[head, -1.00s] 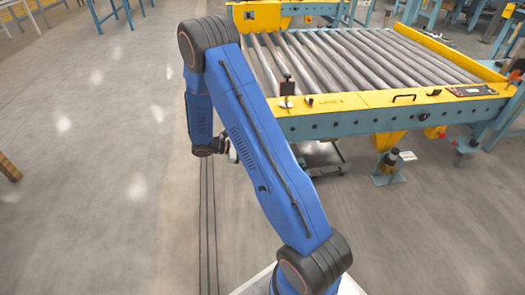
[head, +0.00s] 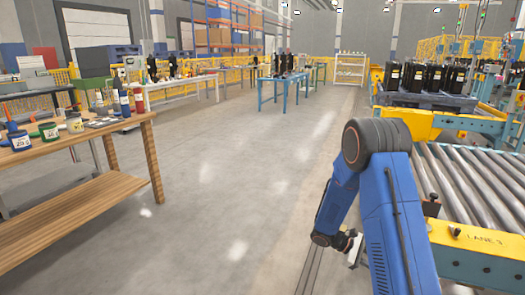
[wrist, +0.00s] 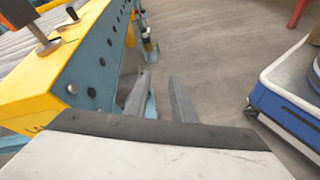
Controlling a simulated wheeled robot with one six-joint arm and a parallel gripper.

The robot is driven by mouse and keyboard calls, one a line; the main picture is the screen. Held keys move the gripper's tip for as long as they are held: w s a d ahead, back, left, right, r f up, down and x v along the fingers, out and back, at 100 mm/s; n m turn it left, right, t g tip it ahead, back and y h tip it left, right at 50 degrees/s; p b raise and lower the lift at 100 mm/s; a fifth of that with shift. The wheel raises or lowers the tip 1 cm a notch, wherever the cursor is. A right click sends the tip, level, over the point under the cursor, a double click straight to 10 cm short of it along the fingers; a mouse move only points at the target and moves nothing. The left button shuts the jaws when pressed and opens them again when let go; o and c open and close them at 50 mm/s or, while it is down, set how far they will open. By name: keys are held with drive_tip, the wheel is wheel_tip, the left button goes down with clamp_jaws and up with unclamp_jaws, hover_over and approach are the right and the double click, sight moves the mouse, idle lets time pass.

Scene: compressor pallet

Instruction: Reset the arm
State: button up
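My gripper (wrist: 160,84) shows in the wrist view with its two grey fingers apart and nothing between them. The fingers point away over bare floor, beside the blue side of the roller conveyor (wrist: 95,62). In the head view my blue arm is folded with its elbow up, left of the roller conveyor (head: 490,262).
A wooden workbench (head: 60,215) with bottles and jars stands at the left. A pallet of black units (head: 425,100) is at the back right. Blue tables (head: 285,80) stand farther back. The central floor is clear.

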drive_tip(key=s+a+r+m+t+y, duration=0.1)
drive_tip(key=s+a+r+m+y, duration=0.25)
drive_tip(key=s+r, duration=0.35)
drive_tip(key=s+a+r+m+t+y, duration=0.25)
drive_tip(key=s+a+r, duration=0.2)
drive_tip(key=r, duration=0.55)
drive_tip(key=s+a+r+m+t+y, duration=0.1)
drive_tip(key=s+a+r+t+y, duration=0.2)
drive_tip(key=s, duration=0.5)
drive_tip(key=s+a+r+m+t+y, duration=0.1)
drive_tip(key=s+a+r+t+y, duration=0.2)
drive_tip(key=s+a+r, duration=0.3)
drive_tip(key=shift+s+a+r+t, duration=0.25)
drive_tip(key=shift+s+a+t, duration=0.4)
drive_tip(key=shift+s+a, duration=0.4)
drive_tip(key=shift+d, duration=0.1)
